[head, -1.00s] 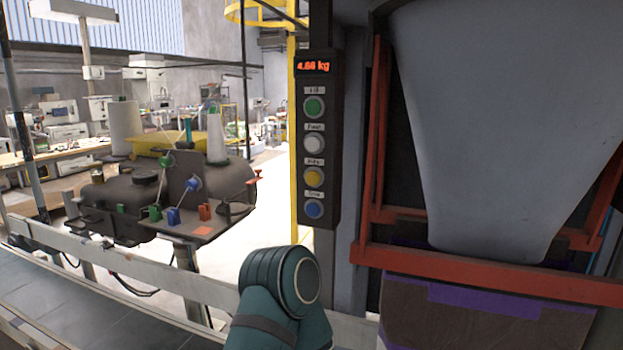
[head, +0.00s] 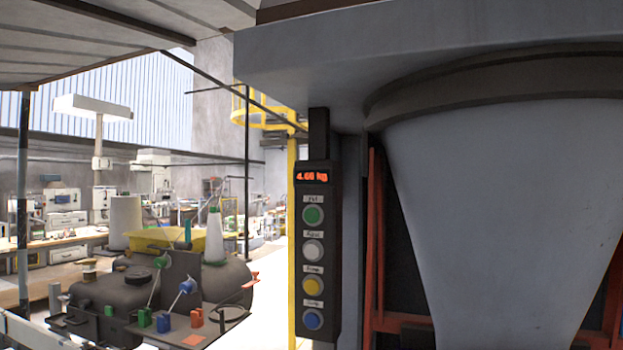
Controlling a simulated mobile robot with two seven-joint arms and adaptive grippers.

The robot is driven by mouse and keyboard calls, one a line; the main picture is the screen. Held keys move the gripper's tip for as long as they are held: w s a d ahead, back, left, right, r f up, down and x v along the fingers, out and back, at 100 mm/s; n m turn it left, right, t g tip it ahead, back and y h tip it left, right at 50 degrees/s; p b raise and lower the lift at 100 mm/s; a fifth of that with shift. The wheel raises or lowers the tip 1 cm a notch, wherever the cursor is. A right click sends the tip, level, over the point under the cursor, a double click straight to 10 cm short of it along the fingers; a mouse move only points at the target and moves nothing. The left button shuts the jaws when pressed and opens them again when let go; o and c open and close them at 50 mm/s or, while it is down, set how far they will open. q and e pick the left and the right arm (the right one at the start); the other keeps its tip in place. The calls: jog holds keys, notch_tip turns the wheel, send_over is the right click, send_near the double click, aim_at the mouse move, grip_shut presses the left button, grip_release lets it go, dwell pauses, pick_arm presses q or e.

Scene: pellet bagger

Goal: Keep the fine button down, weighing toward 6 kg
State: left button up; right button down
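The dark control panel (head: 332,262) hangs upright near the middle of the head view. Its red display (head: 311,177) reads about 4.6 kg; the last digit is hard to make out. Below it sit a green button (head: 313,214), a white button (head: 313,250), a yellow button (head: 312,286) and a blue button (head: 312,319). Their small labels are blurred; the white one, second from the top, seems to be the fine button. Nothing touches any button. The grey hopper spout (head: 505,215) is to the right. The bag is out of view. Neither of my grippers shows.
A red frame (head: 376,240) flanks the spout, and a grey housing (head: 440,65) overhangs it. Workbenches (head: 60,240) stand farther back. The space directly before the panel looks clear.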

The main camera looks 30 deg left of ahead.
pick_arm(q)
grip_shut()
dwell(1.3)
